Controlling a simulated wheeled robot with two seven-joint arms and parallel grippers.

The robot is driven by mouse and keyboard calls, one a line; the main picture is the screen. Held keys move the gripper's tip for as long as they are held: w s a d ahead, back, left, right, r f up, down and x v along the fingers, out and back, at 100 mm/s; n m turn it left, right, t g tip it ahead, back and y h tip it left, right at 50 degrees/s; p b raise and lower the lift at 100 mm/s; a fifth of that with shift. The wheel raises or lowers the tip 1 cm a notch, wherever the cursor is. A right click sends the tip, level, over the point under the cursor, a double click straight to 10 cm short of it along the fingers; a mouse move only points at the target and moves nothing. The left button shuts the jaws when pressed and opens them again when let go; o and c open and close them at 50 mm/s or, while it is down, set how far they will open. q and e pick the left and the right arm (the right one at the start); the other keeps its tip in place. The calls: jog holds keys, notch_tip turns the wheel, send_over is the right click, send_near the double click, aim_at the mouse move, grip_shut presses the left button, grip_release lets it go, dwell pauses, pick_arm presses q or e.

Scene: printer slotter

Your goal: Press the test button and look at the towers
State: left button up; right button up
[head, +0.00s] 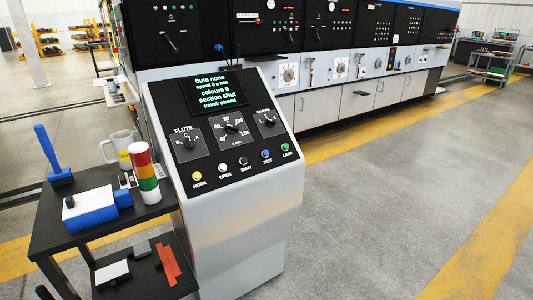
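The control console (240,220) stands in the middle of the head view with a sloped black panel. Its row of buttons runs along the lower panel. The blue test button (266,155) sits between the black shut button (243,161) and the green load button (286,148). A small signal tower (148,172) with red, orange, green and white bands stands on the side table. The console screen (217,89) reads flute none, colours 0, section shut. Neither of my grippers is in view. No other signal tower can be made out clearly.
The dark side table (85,238) left of the console holds a mug (118,148), a blue-handled tool (54,158) and a blue and white device (92,207). The long printer machine (345,75) stands behind. The grey floor (390,190) on the right is clear.

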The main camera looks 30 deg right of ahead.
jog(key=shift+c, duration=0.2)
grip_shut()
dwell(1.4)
